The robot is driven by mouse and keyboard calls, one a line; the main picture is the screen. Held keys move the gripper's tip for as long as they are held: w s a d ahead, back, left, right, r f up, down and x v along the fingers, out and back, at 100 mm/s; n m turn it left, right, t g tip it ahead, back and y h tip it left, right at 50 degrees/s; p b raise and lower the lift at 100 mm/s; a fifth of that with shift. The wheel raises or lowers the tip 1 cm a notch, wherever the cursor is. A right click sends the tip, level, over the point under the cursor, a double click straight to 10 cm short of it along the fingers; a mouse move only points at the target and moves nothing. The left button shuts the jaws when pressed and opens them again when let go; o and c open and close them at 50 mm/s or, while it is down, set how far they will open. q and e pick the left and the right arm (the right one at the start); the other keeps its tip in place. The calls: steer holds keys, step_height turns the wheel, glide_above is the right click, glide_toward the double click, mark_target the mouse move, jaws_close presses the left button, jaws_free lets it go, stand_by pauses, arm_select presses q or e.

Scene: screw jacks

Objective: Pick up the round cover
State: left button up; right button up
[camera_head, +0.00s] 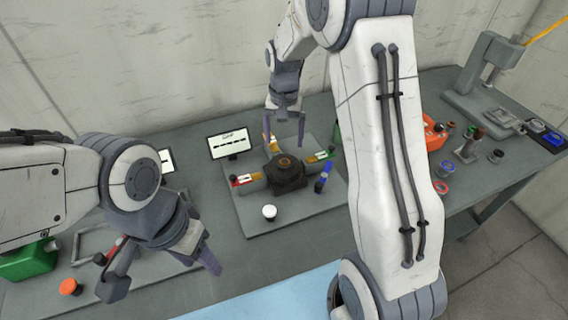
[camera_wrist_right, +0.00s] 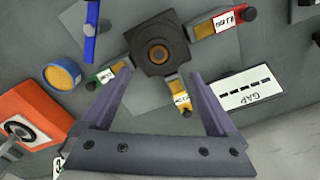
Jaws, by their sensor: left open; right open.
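A round piece with a blue rim and an orange-tan face (camera_wrist_right: 61,75) lies on the grey surface at the left of the right wrist view. It looks like a round cover, but I cannot be sure. My right arm seems to hide it in the head view. My right gripper (camera_head: 285,122) is open and empty, above the back of the dark hub (camera_head: 286,172). In the right wrist view its fingers (camera_wrist_right: 160,78) are apart, with the round piece outside them to the left. My left gripper (camera_head: 163,279) is open and empty over the table's front left.
Red, yellow and green labelled arms surround the hub on a grey plate (camera_head: 250,222). A blue stick (camera_head: 322,180) and a white knob (camera_head: 269,212) stand there. An orange box (camera_wrist_right: 28,118) lies beside the round piece. A sign (camera_head: 230,143) stands behind. Small rings and a press are right.

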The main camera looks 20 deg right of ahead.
mark_target(285, 160)
step_height(285, 160, down, 3)
steer(key=shift+r, duration=0.1)
steer(key=shift+s+f+p, duration=0.1)
steer(key=shift+f+p, duration=0.2)
steer(key=shift+p, duration=0.15)
step_height(285, 160, down, 4)
steer(key=shift+d+r+p, duration=0.15)
steer(key=shift+p, duration=0.6)
steer(key=shift+f, duration=0.45)
jaws_close()
